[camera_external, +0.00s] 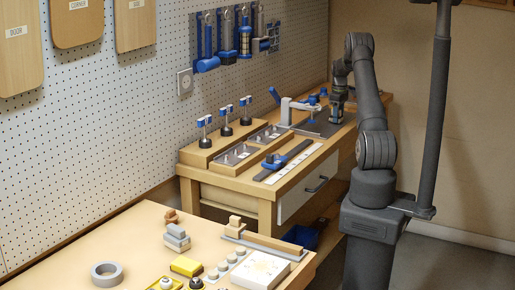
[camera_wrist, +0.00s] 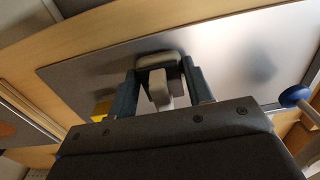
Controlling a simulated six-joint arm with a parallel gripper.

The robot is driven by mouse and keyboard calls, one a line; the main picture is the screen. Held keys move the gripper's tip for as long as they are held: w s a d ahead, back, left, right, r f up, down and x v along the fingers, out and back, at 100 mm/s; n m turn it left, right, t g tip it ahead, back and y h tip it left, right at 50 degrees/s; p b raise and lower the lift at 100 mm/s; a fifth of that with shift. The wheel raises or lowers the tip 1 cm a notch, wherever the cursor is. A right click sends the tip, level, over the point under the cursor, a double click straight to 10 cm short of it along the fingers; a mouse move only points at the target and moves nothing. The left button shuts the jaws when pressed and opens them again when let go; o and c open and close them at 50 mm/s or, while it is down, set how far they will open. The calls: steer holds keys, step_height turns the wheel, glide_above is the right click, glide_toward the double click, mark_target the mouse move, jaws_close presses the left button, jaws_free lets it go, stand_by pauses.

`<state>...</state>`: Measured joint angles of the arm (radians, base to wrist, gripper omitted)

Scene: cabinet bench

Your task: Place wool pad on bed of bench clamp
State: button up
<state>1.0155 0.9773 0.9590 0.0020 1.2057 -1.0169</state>
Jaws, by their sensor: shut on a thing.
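My gripper (camera_wrist: 160,88) is shut on a pale grey piece with a rounded end, which appears to be the wool pad (camera_wrist: 160,60), seen between its two fingers in the wrist view. Under it lies a smooth grey metal plate, the bed of the bench clamp (camera_wrist: 225,60). In the external view my gripper (camera_external: 336,112) points down over the right part of the bed (camera_external: 308,128), beside the clamp's pale arm (camera_external: 301,106). The pad is too small to make out there. I cannot tell whether the pad touches the bed.
A blue clamp knob (camera_wrist: 295,95) is close on the right in the wrist view. Metal trays (camera_external: 237,153) and a blue-handled tool (camera_external: 272,161) lie left of the clamp on the bench. The pegboard wall (camera_external: 130,110) stands behind.

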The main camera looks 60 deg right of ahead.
steer(key=o, duration=1)
steer(key=shift+f, duration=0.1)
step_height(320, 180, up, 12)
steer(key=shift+r, duration=0.2)
steer(key=shift+f, duration=0.1)
step_height(320, 180, down, 13)
steer(key=shift+r, duration=2.25)
